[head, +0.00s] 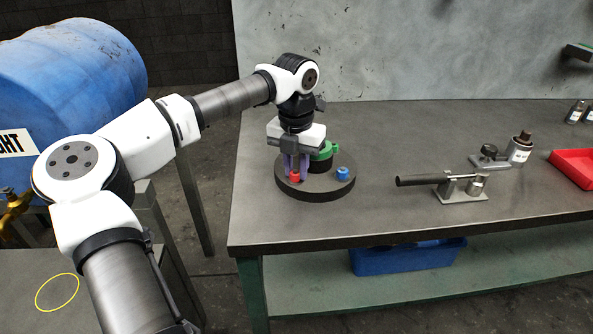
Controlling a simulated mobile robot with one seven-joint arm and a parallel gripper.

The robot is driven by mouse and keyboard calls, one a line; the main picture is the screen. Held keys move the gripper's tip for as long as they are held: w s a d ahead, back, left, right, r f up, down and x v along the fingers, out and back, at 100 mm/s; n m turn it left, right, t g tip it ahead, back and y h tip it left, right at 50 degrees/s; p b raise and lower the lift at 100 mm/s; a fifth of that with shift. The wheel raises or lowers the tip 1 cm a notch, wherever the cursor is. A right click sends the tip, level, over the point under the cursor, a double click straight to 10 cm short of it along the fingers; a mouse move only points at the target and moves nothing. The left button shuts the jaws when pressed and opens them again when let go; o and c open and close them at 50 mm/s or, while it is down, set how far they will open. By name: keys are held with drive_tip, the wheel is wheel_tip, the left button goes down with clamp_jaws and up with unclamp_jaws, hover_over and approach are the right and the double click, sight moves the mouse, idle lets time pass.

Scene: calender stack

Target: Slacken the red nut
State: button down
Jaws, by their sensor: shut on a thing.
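The red nut (295,177) stands near the front left of a round dark base (318,193) on the metal table. My gripper (297,167) points straight down over the base, with its purple fingers around the red nut, and is shut on it. The fingers hide part of the nut. A blue nut (342,174) stands at the right of the same base, apart from my gripper. A green part (325,150) shows behind my gripper on top of a dark cylinder; its far side is hidden.
A long-handled metal tool (445,185) lies to the right on the table (390,220). A blue bin (408,257) sits on the lower shelf.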

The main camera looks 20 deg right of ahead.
sight(295, 171)
drive_tip(key=n+b, duration=0.1)
drive_tip(key=n, duration=0.3)
drive_tip(key=shift+f+n+b, duration=0.1)
drive_tip(key=shift+n+b, duration=0.2)
drive_tip(key=n+b, duration=0.1)
drive_tip(key=n, duration=0.4)
drive_tip(key=shift+a, duration=0.15)
drive_tip(key=shift+n, duration=0.3)
drive_tip(key=c, duration=1.5)
unclamp_jaws()
wheel_tip(295, 171, up, 14)
